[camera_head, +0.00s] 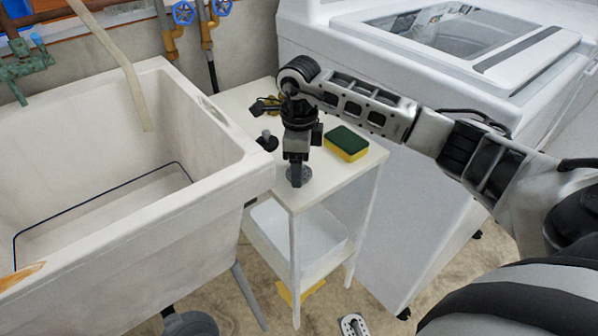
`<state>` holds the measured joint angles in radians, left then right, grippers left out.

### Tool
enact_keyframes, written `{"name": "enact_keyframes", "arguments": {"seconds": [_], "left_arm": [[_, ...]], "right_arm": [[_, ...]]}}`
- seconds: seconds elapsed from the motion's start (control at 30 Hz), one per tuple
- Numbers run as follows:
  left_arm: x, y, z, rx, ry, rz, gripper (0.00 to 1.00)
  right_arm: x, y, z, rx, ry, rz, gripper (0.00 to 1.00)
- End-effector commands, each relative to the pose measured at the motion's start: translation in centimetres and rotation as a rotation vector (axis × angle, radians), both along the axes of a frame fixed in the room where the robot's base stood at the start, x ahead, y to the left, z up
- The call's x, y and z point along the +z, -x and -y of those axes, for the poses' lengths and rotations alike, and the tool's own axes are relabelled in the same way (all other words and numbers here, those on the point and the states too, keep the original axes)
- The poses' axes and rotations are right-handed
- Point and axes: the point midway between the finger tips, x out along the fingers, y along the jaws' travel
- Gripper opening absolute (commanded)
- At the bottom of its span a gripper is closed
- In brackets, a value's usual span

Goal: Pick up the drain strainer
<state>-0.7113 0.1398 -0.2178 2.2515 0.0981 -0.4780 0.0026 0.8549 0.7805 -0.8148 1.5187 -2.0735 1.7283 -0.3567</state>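A small round grey metal disc, which looks like the drain strainer (305,174), lies on the white shelf-table (325,182) near its front corner. My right gripper (297,180) points straight down over it, with the fingertips at the disc and covering its middle. Whether the fingers are closed on it cannot be made out. My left gripper is not in view.
A green and yellow sponge (346,143) lies right of my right gripper. A black stopper-like item (267,141) is to its left. A sink (222,170) borders the table on the left, a white washing machine (390,190) on the right. A white bin (300,240) sits below.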

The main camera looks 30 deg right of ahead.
Motion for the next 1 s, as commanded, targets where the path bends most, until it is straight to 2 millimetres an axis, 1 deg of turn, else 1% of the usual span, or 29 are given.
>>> {"name": "enact_keyframes", "arguments": {"seconds": [0.03, 0.1, 0.4, 0.57, 0.67, 0.73, 0.87, 1.0], "left_arm": [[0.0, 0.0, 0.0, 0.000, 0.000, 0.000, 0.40], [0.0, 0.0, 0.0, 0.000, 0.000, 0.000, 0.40], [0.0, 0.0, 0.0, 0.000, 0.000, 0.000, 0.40], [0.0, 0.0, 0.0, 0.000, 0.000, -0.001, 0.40], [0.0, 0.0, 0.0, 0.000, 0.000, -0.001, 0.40], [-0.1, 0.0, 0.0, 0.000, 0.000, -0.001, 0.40], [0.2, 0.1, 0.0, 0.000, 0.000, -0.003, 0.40], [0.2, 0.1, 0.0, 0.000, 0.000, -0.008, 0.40]], "right_arm": [[0.0, 0.0, 0.0, 0.000, 0.000, 0.000, 0.47], [0.0, 0.0, 0.0, 0.000, 0.000, 0.000, 0.30], [0.1, 0.0, 0.0, 0.000, 0.000, 0.000, 0.29], [0.9, 0.0, 0.0, 0.000, 0.000, 0.001, 0.29], [2.1, -0.1, 0.0, -0.001, 0.000, 0.004, 0.29], [3.3, -0.1, 0.0, 0.000, 0.000, 0.004, 0.29], [6.1, 1.9, -1.4, 0.007, 0.001, 0.006, 0.29], [9.8, 4.5, -3.1, 0.007, 0.002, 0.007, 0.29]]}}
